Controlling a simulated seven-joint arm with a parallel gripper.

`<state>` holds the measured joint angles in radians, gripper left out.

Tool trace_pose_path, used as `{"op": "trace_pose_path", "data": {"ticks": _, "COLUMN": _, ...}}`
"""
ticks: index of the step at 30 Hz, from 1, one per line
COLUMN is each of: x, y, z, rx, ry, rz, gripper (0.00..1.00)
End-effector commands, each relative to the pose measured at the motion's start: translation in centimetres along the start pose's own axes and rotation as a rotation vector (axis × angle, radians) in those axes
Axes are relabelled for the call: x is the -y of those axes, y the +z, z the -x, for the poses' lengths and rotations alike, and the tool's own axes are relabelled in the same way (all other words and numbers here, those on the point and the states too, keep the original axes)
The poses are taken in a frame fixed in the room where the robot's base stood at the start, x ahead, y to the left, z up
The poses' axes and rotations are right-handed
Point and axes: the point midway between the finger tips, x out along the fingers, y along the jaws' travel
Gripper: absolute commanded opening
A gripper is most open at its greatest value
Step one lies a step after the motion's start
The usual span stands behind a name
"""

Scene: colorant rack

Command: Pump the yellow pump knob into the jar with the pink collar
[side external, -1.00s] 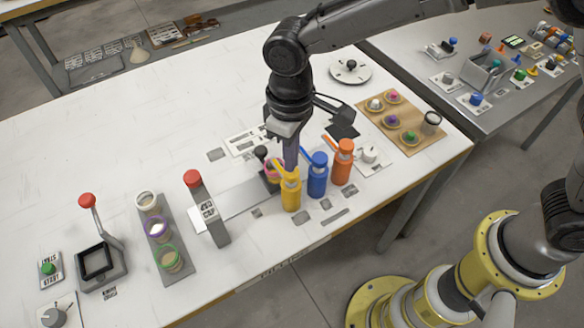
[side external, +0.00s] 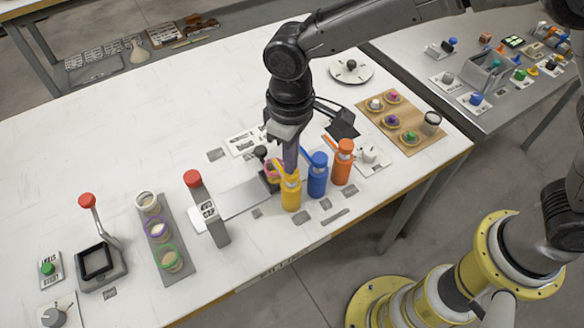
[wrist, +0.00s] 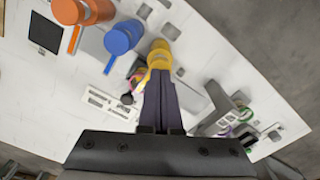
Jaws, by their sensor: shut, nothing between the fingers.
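The yellow pump bottle (side external: 291,194) stands upright at the left end of a row of three pumps. Its yellow knob (wrist: 160,52) shows just beyond my fingertips in the wrist view. My gripper (side external: 289,168) is shut and empty, pointing down with its tips at the yellow pump's head. The tips seem to touch it, but I cannot tell for sure how firmly. The jar with the pink collar (side external: 271,166) sits behind the yellow pump, under its spout, and is partly hidden by the pump and my fingers. A bit of pink also shows in the wrist view (wrist: 137,82).
Blue (side external: 317,178) and orange (side external: 343,165) pump bottles stand close on the right. A grey post with a red top (side external: 205,205) stands to the left. A dark strip (side external: 178,235) carries several collared jars further left. The white table is clear at the back left.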

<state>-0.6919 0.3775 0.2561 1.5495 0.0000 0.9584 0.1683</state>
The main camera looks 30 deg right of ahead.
Motion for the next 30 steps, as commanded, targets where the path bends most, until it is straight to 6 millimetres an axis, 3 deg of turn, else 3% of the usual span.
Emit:
{"op": "trace_pose_path", "data": {"ticks": 19, "x": 0.0, "y": 0.1, "z": -2.2, "rx": 0.002, "ry": 0.000, "rz": 0.000, "gripper": 0.00}}
{"op": "trace_pose_path", "data": {"ticks": 30, "x": 0.0, "y": 0.0, "z": -2.0, "rx": 0.002, "ry": 0.000, "rz": 0.000, "gripper": 0.00}}
